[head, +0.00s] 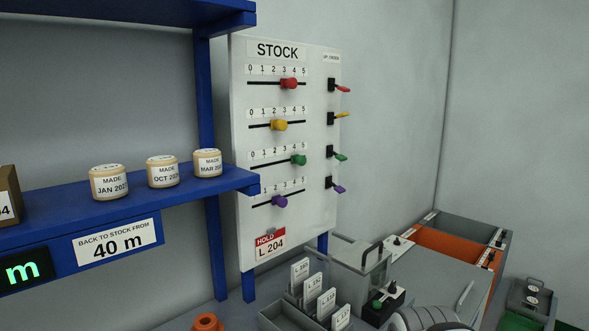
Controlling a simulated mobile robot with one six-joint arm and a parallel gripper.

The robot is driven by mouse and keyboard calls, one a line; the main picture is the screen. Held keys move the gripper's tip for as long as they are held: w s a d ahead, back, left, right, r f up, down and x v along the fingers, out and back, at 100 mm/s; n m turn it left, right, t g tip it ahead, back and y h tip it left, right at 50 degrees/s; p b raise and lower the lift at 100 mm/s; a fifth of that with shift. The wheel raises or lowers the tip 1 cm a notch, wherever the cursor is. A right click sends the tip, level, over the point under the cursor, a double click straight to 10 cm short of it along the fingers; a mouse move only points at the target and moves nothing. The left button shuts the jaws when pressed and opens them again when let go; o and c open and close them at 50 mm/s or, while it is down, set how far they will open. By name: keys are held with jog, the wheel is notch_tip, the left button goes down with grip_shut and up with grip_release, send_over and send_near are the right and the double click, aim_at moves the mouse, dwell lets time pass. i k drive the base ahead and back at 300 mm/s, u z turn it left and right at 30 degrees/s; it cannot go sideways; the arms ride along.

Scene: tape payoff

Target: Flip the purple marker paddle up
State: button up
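The purple marker paddle (338,189) is the lowest of the paddles in a column on the right side of the white STOCK board (286,221). It sticks out from a small black mount, and its tip slants down to the right. Above it, the green paddle (341,157) and the red paddle (344,89) also slant down. The yellow paddle (343,115) slants up. A purple slider knob (279,202) sits on the bottom scale, left of the purple paddle. My gripper is not in view.
A blue shelf (190,190) with several labelled tape rolls (163,172) stands left of the board. Below the board are a tray of cards (287,315) and a clear-sided box (362,262). Grey and orange bins (440,246) stand at right. The space right of the paddles looks clear.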

aim_at(339, 189)
jog(key=k, duration=1.2)
jog(key=z, duration=0.55)
jog(key=i, duration=1.85)
jog(key=u, duration=0.45)
jog(key=k, duration=0.9)
jog(key=u, duration=0.1)
jog(key=i, duration=0.85)
